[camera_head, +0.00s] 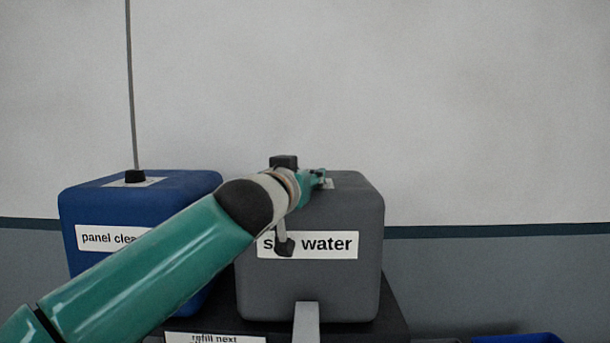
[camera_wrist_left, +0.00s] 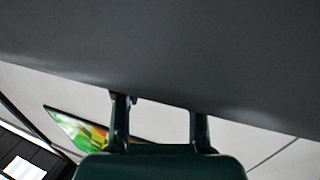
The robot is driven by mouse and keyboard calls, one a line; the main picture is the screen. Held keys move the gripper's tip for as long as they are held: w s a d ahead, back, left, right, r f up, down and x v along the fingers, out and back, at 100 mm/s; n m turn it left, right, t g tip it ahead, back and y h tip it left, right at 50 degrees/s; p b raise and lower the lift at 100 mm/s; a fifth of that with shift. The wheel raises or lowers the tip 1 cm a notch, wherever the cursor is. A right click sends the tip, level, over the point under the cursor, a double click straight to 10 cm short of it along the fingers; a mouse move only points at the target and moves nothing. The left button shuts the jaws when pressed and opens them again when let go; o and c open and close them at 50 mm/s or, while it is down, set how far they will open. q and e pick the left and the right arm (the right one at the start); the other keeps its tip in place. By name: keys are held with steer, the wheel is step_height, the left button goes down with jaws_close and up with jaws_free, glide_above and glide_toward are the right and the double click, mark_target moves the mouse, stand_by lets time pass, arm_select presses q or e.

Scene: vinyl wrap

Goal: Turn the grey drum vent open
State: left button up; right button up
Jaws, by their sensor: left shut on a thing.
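The grey drum (camera_head: 345,285) stands right of centre in the head view, with a label that reads partly "water". My left arm reaches across its front, and my left gripper (camera_head: 318,178) is at the drum's top beside a small white patch. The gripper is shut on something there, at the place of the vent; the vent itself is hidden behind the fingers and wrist. In the left wrist view the drum's dark grey surface (camera_wrist_left: 170,50) fills the top, and the two fingers (camera_wrist_left: 158,106) reach up to it, their tips partly hidden. My right gripper is not in view.
A pale upright strip (camera_head: 306,325) stands before the grey drum. A blue bin edge (camera_head: 515,339) shows lower right.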

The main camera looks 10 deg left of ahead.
arm_select(q)
steer(key=o, duration=1.1)
steer(key=shift+s, duration=0.1)
steer(key=s, duration=0.8)
steer(key=s+a, duration=0.1)
steer(key=s, duration=0.2)
steer(key=shift+s+f, duration=0.1)
steer(key=shift+s, duration=0.3)
